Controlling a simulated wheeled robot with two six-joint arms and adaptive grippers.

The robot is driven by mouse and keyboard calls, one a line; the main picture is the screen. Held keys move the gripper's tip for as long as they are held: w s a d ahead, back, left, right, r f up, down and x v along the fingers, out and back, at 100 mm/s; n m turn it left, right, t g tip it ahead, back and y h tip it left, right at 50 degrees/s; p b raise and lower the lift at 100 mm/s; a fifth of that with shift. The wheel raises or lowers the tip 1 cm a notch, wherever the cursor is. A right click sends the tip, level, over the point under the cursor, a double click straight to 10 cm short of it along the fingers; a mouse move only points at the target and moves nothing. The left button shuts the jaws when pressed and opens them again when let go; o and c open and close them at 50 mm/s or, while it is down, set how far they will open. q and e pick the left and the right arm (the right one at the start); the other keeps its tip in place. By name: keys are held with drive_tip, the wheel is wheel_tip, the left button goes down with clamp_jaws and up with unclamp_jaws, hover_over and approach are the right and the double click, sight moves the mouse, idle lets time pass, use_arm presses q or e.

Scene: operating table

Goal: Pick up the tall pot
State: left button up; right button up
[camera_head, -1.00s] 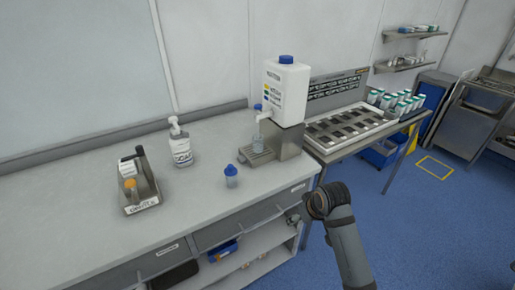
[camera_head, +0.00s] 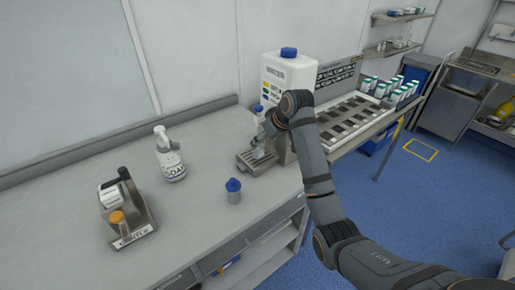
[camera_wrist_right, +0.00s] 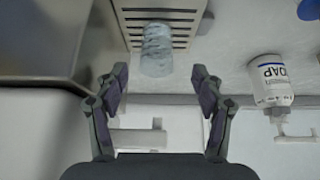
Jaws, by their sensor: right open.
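A tall clear pot (camera_wrist_right: 157,50) stands on the slotted drip tray (camera_wrist_right: 190,20) in the right wrist view. In the head view this pot (camera_head: 258,152) is partly hidden by my right gripper (camera_head: 264,138), at the foot of the white dispenser. In the wrist view my right gripper (camera_wrist_right: 158,78) is open and empty, its two fingers spread to either side of the pot's line and apart from it. A shorter pot with a blue lid (camera_head: 234,190) stands on the counter in front of the drip tray. My left gripper is out of view.
The white dispenser (camera_head: 284,72) with a blue cap stands behind my right arm. A soap bottle (camera_head: 170,160) and a metal caddy (camera_head: 128,215) stand further left on the counter (camera_head: 60,200). A rack of dark slots (camera_head: 352,112) lies to the right.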

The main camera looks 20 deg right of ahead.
sight(262, 145)
drive_tip(key=shift+x, duration=0.85)
drive_tip(key=shift+w+f, duration=0.2)
drive_tip(key=shift+f, duration=0.3)
drive_tip(key=x, duration=0.2)
drive_tip(key=p+x, duration=0.1)
drive_tip(key=x, duration=0.1)
drive_tip(key=shift+s+d+f, duration=0.1)
drive_tip(key=shift+s+d, duration=0.05)
drive_tip(key=shift+d, duration=0.05)
drive_tip(key=shift+f, duration=0.3)
drive_tip(key=c, duration=1.4)
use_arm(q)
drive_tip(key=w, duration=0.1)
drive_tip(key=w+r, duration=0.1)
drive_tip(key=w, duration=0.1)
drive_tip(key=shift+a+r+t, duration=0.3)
use_arm(e)
drive_tip(key=shift+o, duration=0.2)
drive_tip(key=shift+r, duration=0.1)
drive_tip(key=shift+r, duration=0.1)
